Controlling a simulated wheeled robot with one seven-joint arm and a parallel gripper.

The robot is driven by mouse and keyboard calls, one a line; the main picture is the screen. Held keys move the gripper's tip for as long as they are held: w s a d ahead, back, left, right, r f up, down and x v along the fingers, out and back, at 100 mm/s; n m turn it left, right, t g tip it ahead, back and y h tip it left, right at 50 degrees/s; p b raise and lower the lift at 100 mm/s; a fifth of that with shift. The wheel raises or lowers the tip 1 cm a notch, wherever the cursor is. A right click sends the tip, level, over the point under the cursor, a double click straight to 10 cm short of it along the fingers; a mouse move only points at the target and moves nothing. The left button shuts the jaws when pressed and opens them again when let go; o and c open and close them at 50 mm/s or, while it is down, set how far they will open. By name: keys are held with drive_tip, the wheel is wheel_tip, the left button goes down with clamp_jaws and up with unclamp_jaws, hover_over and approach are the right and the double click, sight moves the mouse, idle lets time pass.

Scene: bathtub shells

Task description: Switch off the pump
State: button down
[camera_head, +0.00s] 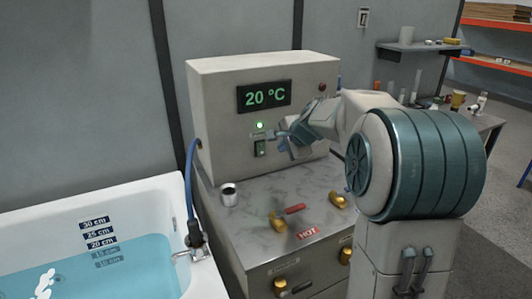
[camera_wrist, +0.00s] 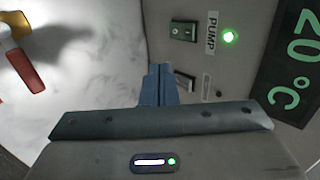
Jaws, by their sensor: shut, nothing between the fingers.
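The pump switch (camera_head: 260,148) is a small green rocker on the front of a pale control box (camera_head: 215,100), below a lit green lamp (camera_head: 259,125). In the wrist view, the pump switch (camera_wrist: 183,32) sits beside the PUMP label (camera_wrist: 212,32) and the lit lamp (camera_wrist: 229,37). My gripper (camera_head: 284,138) is in front of the box, just right of the switch. In the wrist view, its shut fingers (camera_wrist: 160,72) are empty and appear apart from the pump switch. Their tips lie beside a second, partly hidden switch (camera_wrist: 185,80). The rocker's exact position is too small to tell.
A display (camera_head: 264,96) reads 20 °C. The counter (camera_head: 240,222) below holds a metal cup (camera_head: 228,195), brass valves and a red handle (camera_head: 294,209). A bathtub (camera_head: 165,190) with blue water is at left, with a blue hose (camera_head: 190,180) beside it.

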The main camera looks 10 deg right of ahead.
drive_tip(key=p, duration=0.1)
approach(263, 155)
wheel_tip(263, 155, down, 3)
drive_tip(key=shift+w+a+f+p, duration=0.2)
drive_tip(key=shift+w+p, duration=0.15)
drive_tip(key=shift+w, duration=0.35)
drive_tip(key=shift+w+a+f+p, duration=0.2)
drive_tip(key=shift+w+p, duration=0.1)
drive_tip(key=shift+w, duration=0.4)
drive_tip(key=shift+w+a+f+p, duration=0.2)
drive_tip(key=shift+w+p, duration=0.15)
drive_tip(key=shift+w, duration=0.35)
drive_tip(key=shift+f+b, duration=0.1)
drive_tip(key=shift+b, duration=0.25)
